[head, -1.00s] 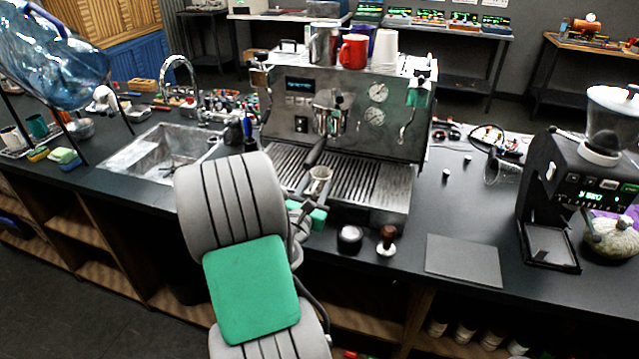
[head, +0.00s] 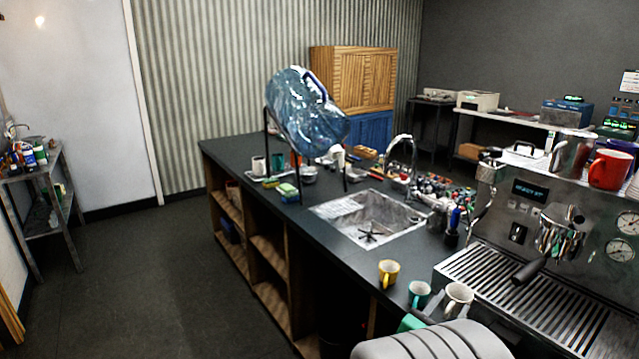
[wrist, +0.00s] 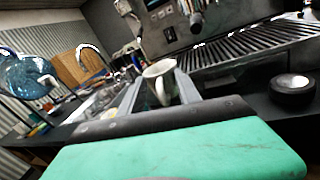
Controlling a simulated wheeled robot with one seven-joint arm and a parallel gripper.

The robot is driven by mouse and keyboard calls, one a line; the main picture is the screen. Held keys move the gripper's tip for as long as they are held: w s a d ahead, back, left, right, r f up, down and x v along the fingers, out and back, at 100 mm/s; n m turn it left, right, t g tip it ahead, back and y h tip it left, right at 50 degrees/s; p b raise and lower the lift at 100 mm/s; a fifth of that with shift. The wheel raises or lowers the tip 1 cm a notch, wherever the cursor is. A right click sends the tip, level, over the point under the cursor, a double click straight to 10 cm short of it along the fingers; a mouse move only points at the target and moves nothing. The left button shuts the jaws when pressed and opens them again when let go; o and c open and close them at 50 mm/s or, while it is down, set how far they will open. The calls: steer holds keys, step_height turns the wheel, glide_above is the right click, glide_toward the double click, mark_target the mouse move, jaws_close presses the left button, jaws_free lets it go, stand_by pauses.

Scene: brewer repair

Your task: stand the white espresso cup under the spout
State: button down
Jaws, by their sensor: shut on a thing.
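The white espresso cup (head: 459,297) is upright between the fingers of my gripper (head: 449,314), near the left front of the machine's drip tray (head: 545,300). In the wrist view the cup (wrist: 160,80) sits between the two grey fingers of my gripper (wrist: 160,98), which is shut on it. The spout area, with a portafilter (head: 560,232) and dark handle, is to the right of the cup and above the tray. The cup is not under it. My arm hides the space below the cup.
A yellow cup (head: 389,272) and a teal cup (head: 419,293) stand on the counter left of the held cup. Behind them are a sink (head: 365,220) and tools. A red mug (head: 609,170) is on the machine. A round black object (wrist: 291,88) is at right in the wrist view.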

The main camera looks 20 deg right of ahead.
steer(key=w+a+f+n+t+y, duration=0.35)
steer(key=w+a+n+t, duration=0.2)
steer(key=w+a, duration=0.85)
steer(key=w+a+f+n+t+y, duration=0.1)
steer(key=a+y, duration=0.3)
steer(key=a, duration=0.6)
steer(key=w+a+f+n+t+y, duration=0.1)
steer(key=w+a+n+t+y, duration=0.2)
steer(key=a, duration=0.7)
steer(key=shift+w+f+t+y, duration=0.15)
steer(key=shift+w+t+y, duration=0.1)
steer(key=shift+t+y, duration=0.15)
